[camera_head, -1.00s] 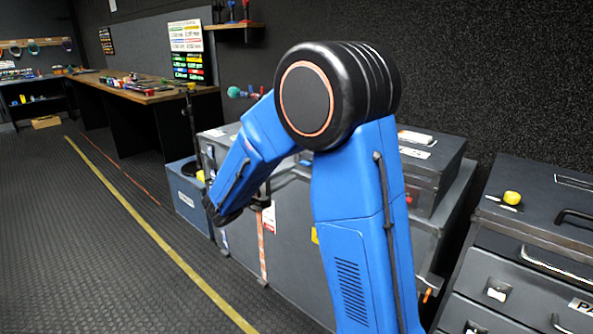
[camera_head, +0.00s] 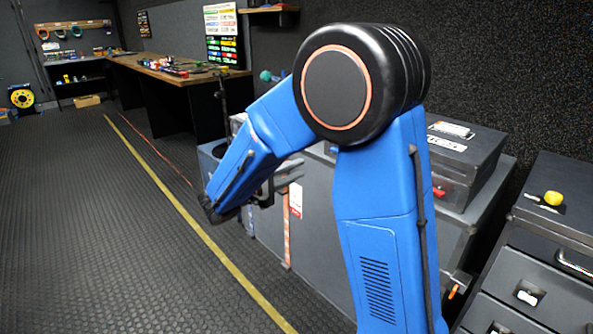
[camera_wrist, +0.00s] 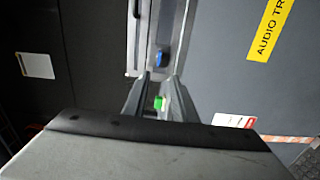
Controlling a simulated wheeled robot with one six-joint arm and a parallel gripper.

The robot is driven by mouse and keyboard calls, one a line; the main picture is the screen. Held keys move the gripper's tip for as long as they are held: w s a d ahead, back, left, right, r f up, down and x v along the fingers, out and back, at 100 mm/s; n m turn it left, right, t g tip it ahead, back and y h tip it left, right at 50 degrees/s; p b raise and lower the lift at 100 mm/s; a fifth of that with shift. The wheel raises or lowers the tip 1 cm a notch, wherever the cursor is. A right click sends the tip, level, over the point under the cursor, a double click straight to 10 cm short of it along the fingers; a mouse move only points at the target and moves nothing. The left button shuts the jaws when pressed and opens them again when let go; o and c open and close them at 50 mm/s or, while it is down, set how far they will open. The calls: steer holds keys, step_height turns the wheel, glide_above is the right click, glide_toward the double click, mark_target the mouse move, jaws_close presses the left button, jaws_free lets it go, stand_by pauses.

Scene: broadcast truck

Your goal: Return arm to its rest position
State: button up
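My blue arm (camera_head: 378,220) stands in the right half of the head view, bent at a large black joint, with its forearm sloping down to the left. My gripper (camera_head: 298,172) shows partly behind the forearm, in front of the grey cases. In the wrist view my gripper (camera_wrist: 160,77) has its two fingers apart. A small green spot (camera_wrist: 158,103) shows between the fingers; I cannot tell whether it lies on a surface beyond them. No held object is clear.
Grey cases (camera_head: 330,225) line the wall beside my arm. A wooden workbench (camera_head: 185,76) is at the back. The dark floor (camera_head: 100,220) at left is clear, with a yellow line (camera_head: 190,218).

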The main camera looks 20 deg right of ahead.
steer(key=s+d+f+m+g+y, duration=0.1)
steer(key=s+d+g+y, duration=0.25)
steer(key=s, duration=0.65)
steer(key=s+d+f+m+g+y, duration=0.25)
steer(key=s+d, duration=0.25)
steer(key=s, duration=0.4)
steer(key=s+a+t+y, duration=0.2)
steer(key=s+a+y, duration=0.3)
steer(key=s, duration=0.2)
steer(key=s+a+f+t+y, duration=0.1)
steer(key=s+a+t+y, duration=0.1)
steer(key=s+a+y, duration=0.2)
steer(key=shift+s+a+f+t+y, duration=0.2)
steer(key=shift+s+a+t+y, duration=0.15)
steer(key=shift+s+y, duration=0.95)
steer(key=shift+s+h, duration=0.3)
